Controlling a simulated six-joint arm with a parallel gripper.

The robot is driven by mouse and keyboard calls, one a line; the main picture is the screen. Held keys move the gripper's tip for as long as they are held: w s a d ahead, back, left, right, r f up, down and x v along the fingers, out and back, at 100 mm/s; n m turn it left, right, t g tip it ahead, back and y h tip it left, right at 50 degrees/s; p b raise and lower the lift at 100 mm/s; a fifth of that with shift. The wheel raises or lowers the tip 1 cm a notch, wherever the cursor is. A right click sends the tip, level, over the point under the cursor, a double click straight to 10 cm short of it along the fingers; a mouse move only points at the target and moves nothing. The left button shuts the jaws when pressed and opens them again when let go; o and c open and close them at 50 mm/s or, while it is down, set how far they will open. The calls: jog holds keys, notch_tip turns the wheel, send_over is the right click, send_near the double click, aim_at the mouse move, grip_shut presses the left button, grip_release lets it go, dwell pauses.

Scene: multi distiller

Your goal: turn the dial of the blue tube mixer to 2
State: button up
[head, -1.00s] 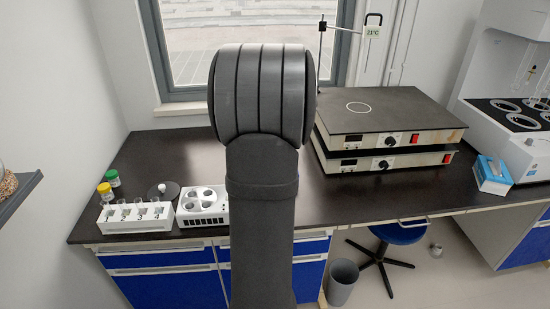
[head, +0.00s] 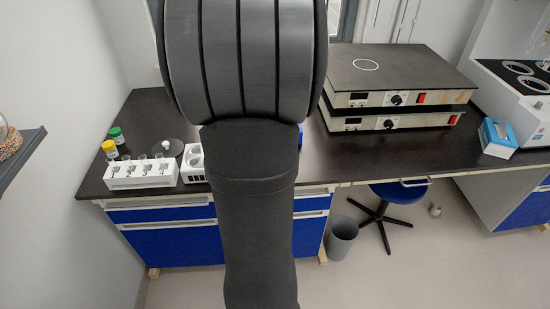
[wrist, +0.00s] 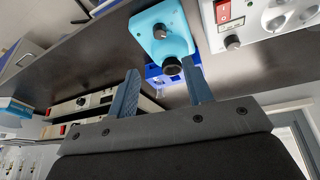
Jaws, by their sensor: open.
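The light blue tube mixer (wrist: 176,22) shows at the top of the wrist view, which looks upside down. It has a small grey dial (wrist: 160,32) on its face and a black cup (wrist: 172,67) at its end. The number the dial points to is too small to read. My gripper (wrist: 160,68) is open and empty, its two blue-grey fingers apart and pointing toward the mixer. I cannot tell how far the fingertips are from the dial. In the head view my arm hides the mixer and gripper.
A white device with a red switch (wrist: 223,12) stands beside the mixer. Stacked hotplates (head: 395,95) stand right of my arm. A white tube rack (head: 140,175) and a partly hidden white holder (head: 192,165) are on the left. A blue box (head: 497,138) lies at right.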

jog(key=x, duration=1.4)
jog(key=c, duration=1)
jog(key=shift+a+m, duration=0.1)
jog(key=shift+m, duration=0.2)
jog(key=shift+a+m+g+h, duration=0.1)
jog(key=shift+m+g+h, duration=0.35)
jog(key=shift+m, duration=1.05)
jog(key=shift+w+m+g+h, duration=0.1)
jog(key=shift+m+g+h, duration=0.45)
jog(key=shift+m, duration=1.25)
